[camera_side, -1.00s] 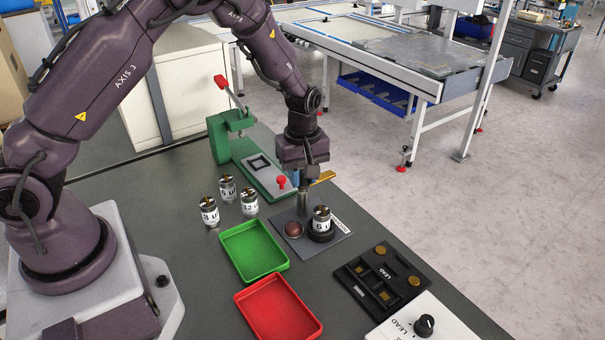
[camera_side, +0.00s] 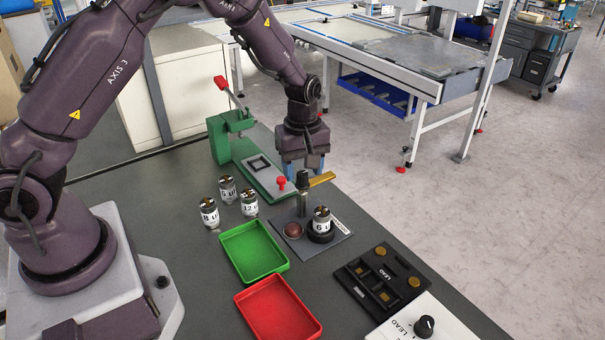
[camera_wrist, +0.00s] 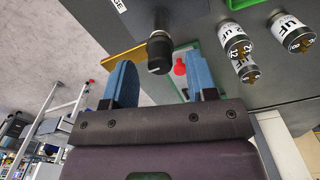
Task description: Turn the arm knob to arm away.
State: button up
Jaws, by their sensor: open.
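The arm knob (camera_side: 303,181) is a black cap on an upright metal post, standing on a small grey plate (camera_side: 338,238). A brass-coloured arm (camera_side: 322,179) sticks out from it to the right in the side view, not over the capacitor (camera_side: 321,221) seated in a black ring on the same plate. The wrist view shows the knob (camera_wrist: 160,52) and the brass arm (camera_wrist: 125,58) to its left. My gripper (camera_side: 303,170) points down above the knob, its blue fingers apart and empty. In the wrist view the knob appears between the fingertips (camera_wrist: 160,62).
A reddish-brown dome (camera_side: 292,230) sits beside the capacitor. Several loose capacitors (camera_side: 228,189) stand left of it. A green press (camera_side: 232,140) is behind. Green (camera_side: 284,267) and red (camera_side: 316,333) trays, a black LEAD fixture (camera_side: 398,297) and a white knob box (camera_side: 450,335) are in front.

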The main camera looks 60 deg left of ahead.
aim_at(303, 173)
notch_tip(303, 173, up, 11)
dwell(0.3)
jog(key=shift+f, duration=0.1)
